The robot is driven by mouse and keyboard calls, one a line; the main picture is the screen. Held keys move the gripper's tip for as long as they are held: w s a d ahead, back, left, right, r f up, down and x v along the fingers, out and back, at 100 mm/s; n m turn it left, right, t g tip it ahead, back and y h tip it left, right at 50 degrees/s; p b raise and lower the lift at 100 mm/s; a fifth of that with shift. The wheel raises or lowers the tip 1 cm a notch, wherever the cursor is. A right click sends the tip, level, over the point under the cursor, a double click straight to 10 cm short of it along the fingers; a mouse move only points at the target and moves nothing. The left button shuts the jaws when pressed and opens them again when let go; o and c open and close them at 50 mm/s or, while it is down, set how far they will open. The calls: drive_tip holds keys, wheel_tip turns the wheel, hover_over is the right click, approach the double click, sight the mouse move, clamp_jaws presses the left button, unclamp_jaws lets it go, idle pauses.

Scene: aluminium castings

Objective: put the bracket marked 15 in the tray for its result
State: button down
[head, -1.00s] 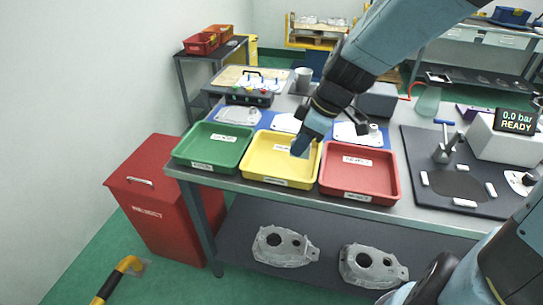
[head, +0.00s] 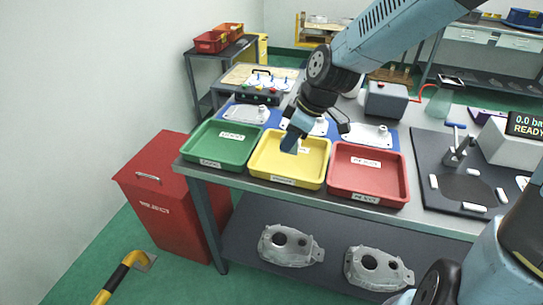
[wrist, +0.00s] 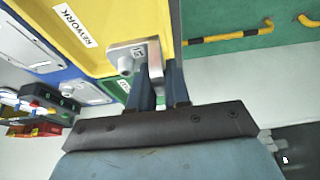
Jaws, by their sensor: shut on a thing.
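My gripper (head: 291,146) hangs over the yellow tray (head: 277,182) in the head view. In the wrist view my gripper (wrist: 162,85) is shut on a small grey metal bracket (wrist: 126,50) with a round boss and a small label that appears to read 15. The bracket is hard to make out in the head view. The yellow tray (wrist: 120,15) carries a REWORK label in the wrist view. The green tray (head: 204,160) stands left of it and the red tray (head: 365,195) right of it; their labels are too small to read surely.
Blue mats with white plates (head: 368,134) lie behind the trays. A dark fixture board (head: 425,150) and a pressure display (head: 526,124) stand right. A red bin (head: 160,200) stands at the bench's left. Large castings (head: 290,245) lie on the lower shelf.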

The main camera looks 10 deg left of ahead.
drive_tip(key=shift+w+a+f, duration=0.25)
drive_tip(key=shift+a, duration=0.2)
drive_tip(key=shift+w+a+f, duration=0.2)
drive_tip(key=shift+w+a, duration=0.05)
drive_tip(key=shift+a, duration=0.15)
drive_tip(key=shift+w+a+f, duration=0.45)
drive_tip(key=shift+a+f, duration=0.2)
drive_tip(key=shift+f, duration=0.3)
drive_tip(key=shift+w+a+f, duration=0.45)
drive_tip(key=shift+a+f, duration=0.15)
drive_tip(key=shift+f, duration=0.3)
drive_tip(key=shift+w+a+f, duration=0.45)
drive_tip(key=shift+a+f, duration=0.2)
drive_tip(key=shift+f, duration=0.3)
drive_tip(key=shift+a+f, duration=0.1)
drive_tip(key=shift+f, duration=1.55)
drive_tip(key=shift+f, duration=0.15)
drive_tip(key=c, duration=1.1)
unclamp_jaws()
drive_tip(key=shift+w, duration=0.1)
drive_tip(key=shift+v, duration=6.15)
drive_tip(key=shift+a, duration=0.1)
